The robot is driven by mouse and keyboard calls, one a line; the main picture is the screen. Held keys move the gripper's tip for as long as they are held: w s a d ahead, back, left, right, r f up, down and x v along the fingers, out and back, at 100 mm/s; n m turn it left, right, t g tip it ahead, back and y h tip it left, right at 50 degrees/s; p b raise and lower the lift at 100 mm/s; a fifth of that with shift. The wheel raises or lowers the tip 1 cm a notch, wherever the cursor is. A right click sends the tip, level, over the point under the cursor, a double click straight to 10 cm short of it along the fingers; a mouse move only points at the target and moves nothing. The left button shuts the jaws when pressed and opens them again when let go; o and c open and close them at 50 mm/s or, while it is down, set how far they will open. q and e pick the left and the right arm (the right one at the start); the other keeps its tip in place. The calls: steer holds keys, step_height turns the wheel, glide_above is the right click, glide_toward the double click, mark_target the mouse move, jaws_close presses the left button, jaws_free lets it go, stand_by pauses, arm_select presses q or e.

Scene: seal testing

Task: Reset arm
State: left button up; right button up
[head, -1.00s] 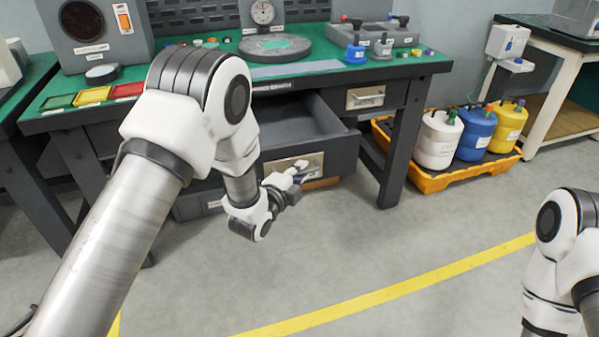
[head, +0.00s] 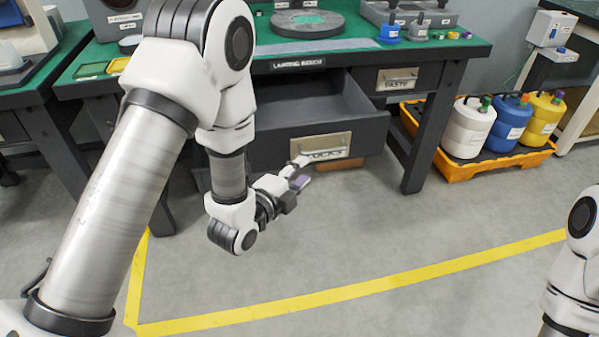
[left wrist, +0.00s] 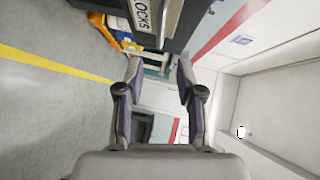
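My left gripper (head: 303,171) hangs in front of the open drawer's face, just below and left of its handle (head: 326,153). In the left wrist view its two fingers (left wrist: 160,72) stand wide apart with nothing between them. The open drawer (head: 330,112) under the bench is pulled out and its visible inside looks empty. Its face label, reading LOCKS, also shows at the top of the left wrist view (left wrist: 145,14). My right arm shows only at the right edge of the head view; its gripper is out of view.
A green-topped bench (head: 420,50) stands behind the drawer, with a closed drawer labelled PASTE (head: 397,79) at right. An orange tray (head: 455,174) holds white, blue and yellow containers on the floor. The grey floor in front, crossed by a yellow line (head: 370,290), is clear.

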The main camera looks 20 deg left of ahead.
stand_by(0.4)
arm_select(q)
steer(key=s+a+f+n+g+y, duration=0.15)
steer(key=s+f+g, duration=0.35)
steer(key=f, duration=0.5)
steer(key=s+a+f+n+g, duration=0.1)
steer(key=s+f+n+g, duration=0.15)
steer(key=s+f, duration=0.7)
steer(key=s+a+f+n+g+y, duration=0.1)
steer(key=s+f+n+g, duration=0.3)
steer(key=s+n, duration=0.35)
steer(key=s+a+f+n+g+y, duration=0.1)
steer(key=s+f+n+g, duration=0.35)
steer(key=s+n, duration=0.3)
step_height(320, 180, up, 23)
steer(key=p, duration=2.3)
steer(key=shift+s, duration=0.4)
steer(key=shift+r, duration=0.15)
